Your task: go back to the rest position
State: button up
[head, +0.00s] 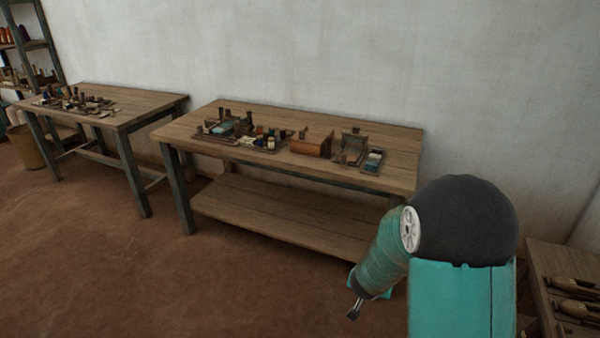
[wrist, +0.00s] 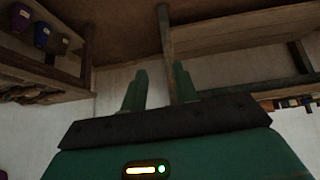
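My arm reaches down and to the left at the lower right of the head view. My gripper (head: 355,309) hangs low in front of the middle workbench (head: 375,129), clear of its top. In the wrist view my gripper (wrist: 160,70) shows two green fingers standing apart with nothing between them. It is open and empty. The wrist picture looks upside down, with the brown floor at the top.
The middle workbench carries trays, a wooden box (head: 311,143) and small tools. A second cluttered table (head: 150,101) stands left, with a shelf (head: 36,45) behind it. A side table (head: 550,258) with shuttle-like tools is at lower right. The floor (head: 110,270) at left is free.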

jog(key=s+a+r+n+t+y, duration=0.1)
jog(key=s+a+r+n+y, duration=0.2)
jog(key=r, duration=0.7)
jog(key=s+a+r+y, duration=0.25)
jog(key=a+r, duration=0.25)
jog(key=r, duration=0.4)
jog(key=s+d+r+g+h, duration=0.1)
jog(key=s+r, duration=0.3)
jog(key=s, duration=0.6)
jog(key=s+d+r+n+g+h, duration=0.1)
jog(key=s+r, duration=0.4)
jog(key=s, duration=0.6)
jog(key=shift+d+r+n, duration=0.2)
jog(key=shift+d+n, duration=0.1)
jog(key=shift+d, duration=0.35)
jog(key=shift+s+d, duration=0.1)
jog(key=shift+d, duration=0.1)
